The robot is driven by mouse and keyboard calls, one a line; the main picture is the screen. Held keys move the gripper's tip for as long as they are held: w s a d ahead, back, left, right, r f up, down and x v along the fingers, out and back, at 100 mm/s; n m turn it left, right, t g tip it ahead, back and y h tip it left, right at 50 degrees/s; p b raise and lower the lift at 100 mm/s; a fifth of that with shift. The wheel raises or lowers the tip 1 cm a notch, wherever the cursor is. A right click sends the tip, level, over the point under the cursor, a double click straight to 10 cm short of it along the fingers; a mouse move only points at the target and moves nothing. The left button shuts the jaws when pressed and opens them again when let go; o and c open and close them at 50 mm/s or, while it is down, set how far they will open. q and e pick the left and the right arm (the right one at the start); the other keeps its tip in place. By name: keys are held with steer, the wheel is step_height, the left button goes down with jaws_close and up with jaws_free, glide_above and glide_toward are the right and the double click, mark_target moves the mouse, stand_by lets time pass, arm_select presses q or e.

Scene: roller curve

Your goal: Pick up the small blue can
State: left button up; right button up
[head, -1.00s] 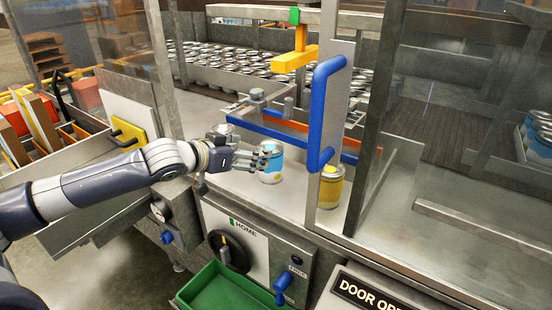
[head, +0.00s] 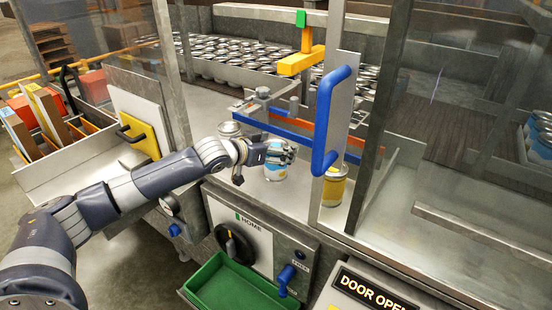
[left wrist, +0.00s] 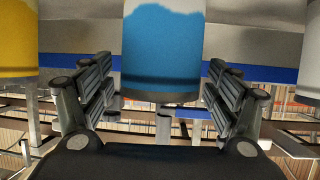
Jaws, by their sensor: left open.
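The small blue can (head: 275,172) stands upright on the metal worktop in the head view, with a blue and white side. My left gripper (head: 281,153) is at its upper part, and the fingers cover some of it. In the left wrist view the can (left wrist: 163,50) shows large, blue below and white above, between the two spread fingers of my open left gripper (left wrist: 160,95). I cannot tell whether a finger touches it. My right gripper is not in view.
A silver-topped can (head: 229,130) stands behind my left wrist. Blue and orange rails (head: 290,133) run behind the can. A green tray (head: 235,285) is below the front edge.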

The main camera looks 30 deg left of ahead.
arm_select(q)
steer(key=shift+s, duration=0.1)
steer(key=shift+c, duration=0.8)
steer(key=c, duration=1.1)
steer(key=shift+r, duration=0.2)
